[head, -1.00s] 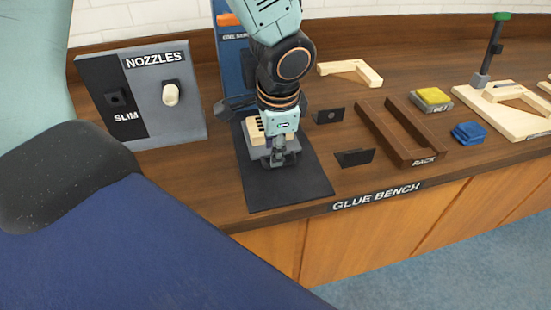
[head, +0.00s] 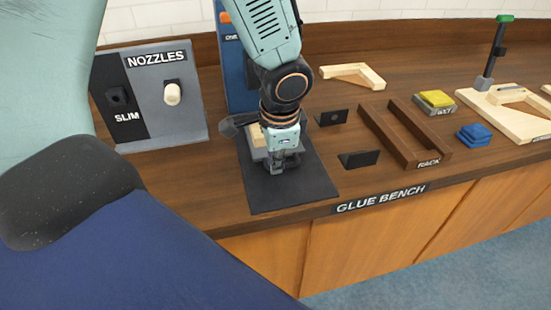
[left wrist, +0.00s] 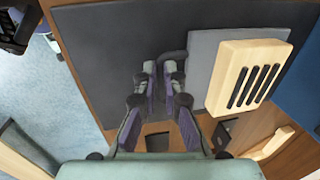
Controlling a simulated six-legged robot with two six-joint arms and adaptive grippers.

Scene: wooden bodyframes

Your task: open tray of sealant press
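A dark bent handle (left wrist: 174,54) sticks out from the tray. My left gripper (left wrist: 161,75) points down at the tray's front, its fingers close together around the handle. In the head view the left gripper (head: 277,168) and its wrist hide most of tray and block. My right gripper is not in view.
A nozzle board (head: 150,95) stands left of the press. To the right are two small black brackets (head: 358,159), a brown rack (head: 405,140), a yellow pad (head: 436,99), a blue block (head: 474,134) and wooden frames (head: 353,75). The base's front part is bare.

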